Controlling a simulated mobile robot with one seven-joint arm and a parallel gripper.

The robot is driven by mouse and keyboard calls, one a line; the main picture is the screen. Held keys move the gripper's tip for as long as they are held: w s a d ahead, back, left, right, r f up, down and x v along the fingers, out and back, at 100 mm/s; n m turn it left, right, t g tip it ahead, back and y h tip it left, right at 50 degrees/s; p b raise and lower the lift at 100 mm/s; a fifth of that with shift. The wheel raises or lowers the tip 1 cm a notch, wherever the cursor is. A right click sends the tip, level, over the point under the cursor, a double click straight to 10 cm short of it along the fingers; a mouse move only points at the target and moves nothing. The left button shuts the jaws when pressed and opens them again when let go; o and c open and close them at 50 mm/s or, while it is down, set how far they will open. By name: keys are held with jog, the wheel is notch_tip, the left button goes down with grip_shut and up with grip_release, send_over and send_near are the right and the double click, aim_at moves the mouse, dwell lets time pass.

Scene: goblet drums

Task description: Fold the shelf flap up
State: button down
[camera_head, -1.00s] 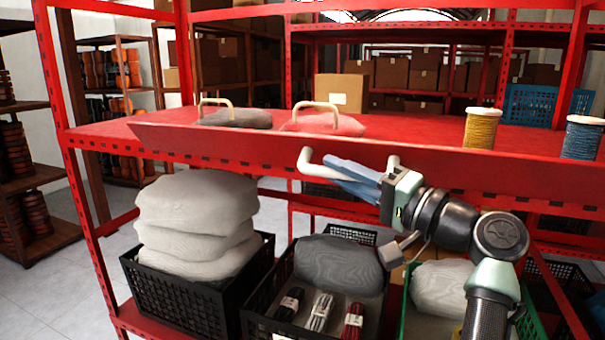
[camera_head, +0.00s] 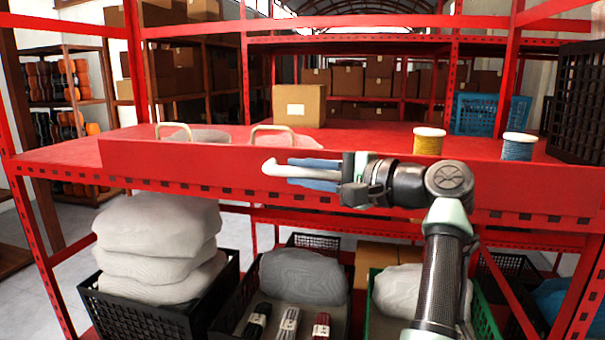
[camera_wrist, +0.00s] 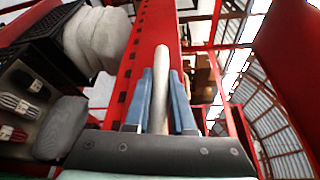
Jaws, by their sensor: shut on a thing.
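The shelf flap (camera_head: 200,163) is a long red panel along the front edge of the red shelf. It stands about upright and hides the lower parts of the things behind it; I cannot tell its exact tilt. A pale bar handle (camera_head: 277,167) sticks out from its front face. My gripper (camera_head: 314,174), with blue fingers, is shut on this handle. In the wrist view the handle (camera_wrist: 161,85) runs between the two fingers. The fingers and wrist cover the handle's right part in the head view.
On the shelf behind the flap are two bags with pale handles, a cardboard box (camera_head: 299,105), a yellow spool (camera_head: 429,142), a blue spool (camera_head: 518,147) and a black crate (camera_head: 578,100). Below stand a black crate with stacked white sacks (camera_head: 158,240) and other filled crates.

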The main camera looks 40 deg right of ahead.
jog(key=shift+r, duration=0.15)
jog(key=c, duration=0.8)
grip_release()
jog(key=shift+d, duration=0.1)
jog(key=shift+o, duration=0.2)
jog(key=shift+s+d+f+b, duration=0.1)
jog(key=shift+s+f+b, duration=0.1)
jog(key=shift+s+b, duration=0.2)
jog(key=b+v, duration=0.6)
jog(key=v, duration=0.6)
jog(key=shift+b, duration=0.3)
jog(key=shift+r, duration=0.15)
